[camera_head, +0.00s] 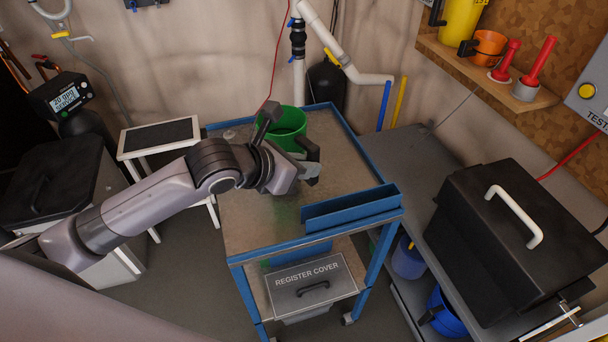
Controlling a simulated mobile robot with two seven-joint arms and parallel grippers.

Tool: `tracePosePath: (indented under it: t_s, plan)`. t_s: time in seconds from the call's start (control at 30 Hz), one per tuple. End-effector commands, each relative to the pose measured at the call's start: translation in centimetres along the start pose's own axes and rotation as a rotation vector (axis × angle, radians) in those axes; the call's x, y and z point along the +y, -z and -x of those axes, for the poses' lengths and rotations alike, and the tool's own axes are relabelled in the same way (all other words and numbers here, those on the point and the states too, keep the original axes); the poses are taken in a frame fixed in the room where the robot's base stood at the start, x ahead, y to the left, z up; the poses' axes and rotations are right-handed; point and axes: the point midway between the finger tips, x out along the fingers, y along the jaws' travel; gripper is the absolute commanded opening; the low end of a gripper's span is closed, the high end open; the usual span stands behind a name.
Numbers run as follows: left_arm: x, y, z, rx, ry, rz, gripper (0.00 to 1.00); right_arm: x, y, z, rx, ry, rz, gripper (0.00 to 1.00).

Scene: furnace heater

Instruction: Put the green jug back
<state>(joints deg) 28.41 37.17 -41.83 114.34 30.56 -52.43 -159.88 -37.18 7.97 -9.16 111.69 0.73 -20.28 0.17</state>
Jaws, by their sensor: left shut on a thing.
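The green jug (285,119) is upright at the back of the blue-framed metal cart (245,205), with its open top facing up. My left gripper (291,133) reaches in from the left and is shut on the jug's near side. The gripper hides the jug's lower front, and I cannot tell whether its base touches the cart top. My right gripper is not in view.
A blue tray (350,209) lies along the cart's front right edge. The cart's middle is clear. A yellow container (461,22), orange cup (487,46) and red-handled tools stand on a wall shelf (447,56). A black box (505,245) sits on the right bench.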

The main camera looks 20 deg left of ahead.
Motion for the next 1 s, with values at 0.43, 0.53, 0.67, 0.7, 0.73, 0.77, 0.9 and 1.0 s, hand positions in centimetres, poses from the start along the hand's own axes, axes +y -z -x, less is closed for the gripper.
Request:
tracePosePath:
  t_s: [0.43, 0.53, 0.67, 0.7, 0.73, 0.77, 0.9, 1.0]
  plan:
    - [0.0, 2.3, -1.5, 0.0, 0.0, -0.001, 0.0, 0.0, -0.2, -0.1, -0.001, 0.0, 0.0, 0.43]
    - [0.0, 2.6, -1.7, 0.001, 0.0, -0.001, 0.0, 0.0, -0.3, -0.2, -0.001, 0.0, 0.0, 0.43]
    - [0.0, 2.6, -1.6, 0.002, 0.0, 0.0, 0.42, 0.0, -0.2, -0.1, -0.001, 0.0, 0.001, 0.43]
    - [0.0, 2.5, -1.6, 0.002, 0.0, 0.001, 0.42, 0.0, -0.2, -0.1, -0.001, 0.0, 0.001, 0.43]
    - [0.0, 2.5, -1.6, 0.002, 0.0, 0.001, 0.42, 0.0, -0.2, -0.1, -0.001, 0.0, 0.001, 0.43]
    - [0.0, 2.5, -1.6, 0.002, 0.0, 0.001, 0.42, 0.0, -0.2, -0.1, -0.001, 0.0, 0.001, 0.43]
    - [0.0, 2.5, -1.6, 0.002, 0.001, 0.001, 0.42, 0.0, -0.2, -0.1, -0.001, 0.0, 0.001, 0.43]
    - [0.0, 2.3, -1.4, 0.001, 0.001, 0.0, 0.42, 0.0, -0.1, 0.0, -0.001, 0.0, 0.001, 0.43]
